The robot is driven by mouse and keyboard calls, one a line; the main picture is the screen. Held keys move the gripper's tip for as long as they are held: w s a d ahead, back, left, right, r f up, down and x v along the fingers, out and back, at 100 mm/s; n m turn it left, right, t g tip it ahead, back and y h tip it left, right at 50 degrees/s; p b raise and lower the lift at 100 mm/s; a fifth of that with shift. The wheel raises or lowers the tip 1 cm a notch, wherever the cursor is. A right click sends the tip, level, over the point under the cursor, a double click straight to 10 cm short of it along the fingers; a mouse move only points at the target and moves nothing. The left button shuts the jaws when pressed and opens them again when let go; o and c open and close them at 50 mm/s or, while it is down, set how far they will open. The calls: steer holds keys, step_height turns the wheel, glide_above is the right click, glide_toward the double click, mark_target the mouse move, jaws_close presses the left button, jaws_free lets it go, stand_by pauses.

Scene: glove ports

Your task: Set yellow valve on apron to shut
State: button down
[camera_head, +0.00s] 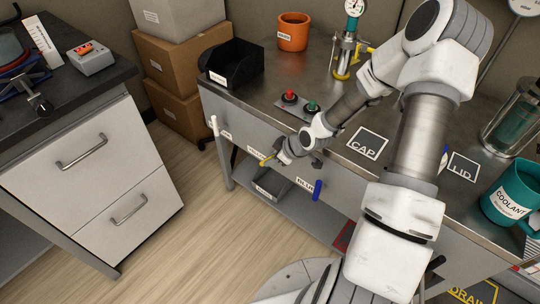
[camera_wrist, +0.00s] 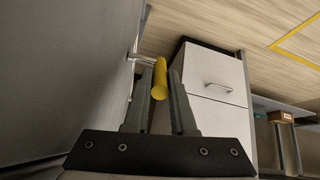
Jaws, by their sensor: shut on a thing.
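The yellow valve handle (camera_wrist: 160,80) shows in the wrist view as a short rounded bar between my fingers, in front of the grey apron of the bench. A thin metal stem joins its far end to the apron. In the head view only a small yellow piece of the handle (camera_head: 265,161) shows; the rest is hidden by my gripper (camera_head: 274,160). My gripper, also in the wrist view (camera_wrist: 168,74), is shut on the handle. A partly covered label plate (camera_head: 256,151) is on the apron just above. I cannot tell the valve's setting.
A white valve handle (camera_head: 213,125) stands upright to the left on the apron, and a blue one (camera_head: 317,190) hangs to the right. A dark bin (camera_head: 271,186) sits on the lower shelf. A drawer cabinet (camera_head: 95,165) stands left across clear floor.

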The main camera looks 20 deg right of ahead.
steer(key=shift+s+f+t, duration=0.1)
steer(key=shift+t, duration=0.2)
steer(key=c, duration=0.8)
jaws_free()
steer(key=shift+o, duration=0.2)
steer(key=p+v, duration=0.9)
steer(key=v, duration=0.8)
steer(key=shift+d, duration=0.3)
